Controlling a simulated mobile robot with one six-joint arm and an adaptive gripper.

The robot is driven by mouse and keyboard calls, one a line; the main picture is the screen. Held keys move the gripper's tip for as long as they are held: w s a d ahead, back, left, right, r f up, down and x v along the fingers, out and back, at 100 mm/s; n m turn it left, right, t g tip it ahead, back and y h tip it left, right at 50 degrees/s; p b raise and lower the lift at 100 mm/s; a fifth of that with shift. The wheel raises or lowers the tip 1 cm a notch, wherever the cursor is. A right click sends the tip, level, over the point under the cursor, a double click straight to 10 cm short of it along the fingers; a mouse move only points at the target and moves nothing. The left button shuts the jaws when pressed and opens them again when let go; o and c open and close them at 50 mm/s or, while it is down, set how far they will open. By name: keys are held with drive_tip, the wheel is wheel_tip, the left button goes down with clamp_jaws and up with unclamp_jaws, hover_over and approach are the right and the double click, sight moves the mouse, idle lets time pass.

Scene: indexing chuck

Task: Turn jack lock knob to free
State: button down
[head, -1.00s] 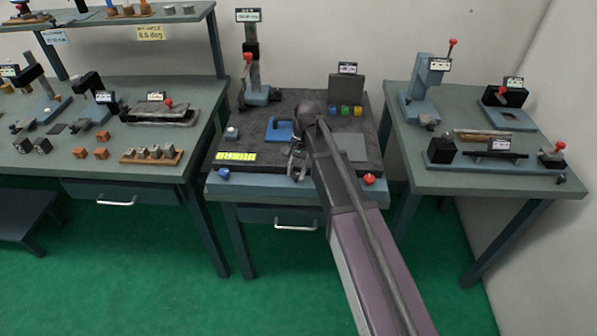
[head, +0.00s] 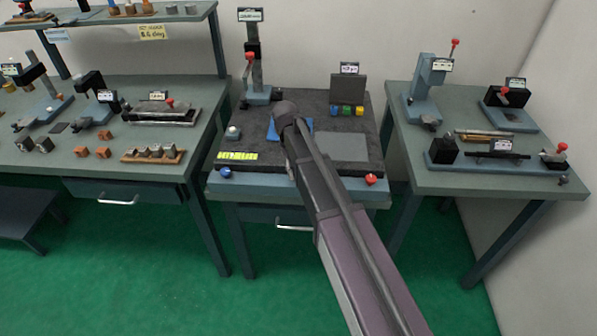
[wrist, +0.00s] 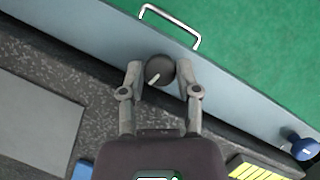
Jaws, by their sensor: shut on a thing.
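The jack lock knob, a dark round knob (wrist: 160,68) with a white pointer mark, sits on the blue-grey front strip of the middle bench in the wrist view. Its mark lies toward the lower left in that picture. My gripper (wrist: 159,72) has one finger on each side of the knob and is shut on it.
A blue knob (head: 225,172) and a red knob (head: 370,179) sit on the same front strip, to either side. A drawer handle (wrist: 170,22) is close by the knob. A blue part (head: 273,130) and a grey plate (head: 342,146) lie on the dark bench top.

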drive_tip(key=shift+s+n+t+h, duration=0.2)
drive_tip(key=shift+n+t+h, duration=0.15)
drive_tip(key=shift+n, duration=1.05)
drive_tip(key=c, duration=0.6)
unclamp_jaws()
drive_tip(key=shift+c, duration=0.2)
drive_tip(key=shift+w, duration=0.1)
drive_tip(key=shift+r, duration=0.1)
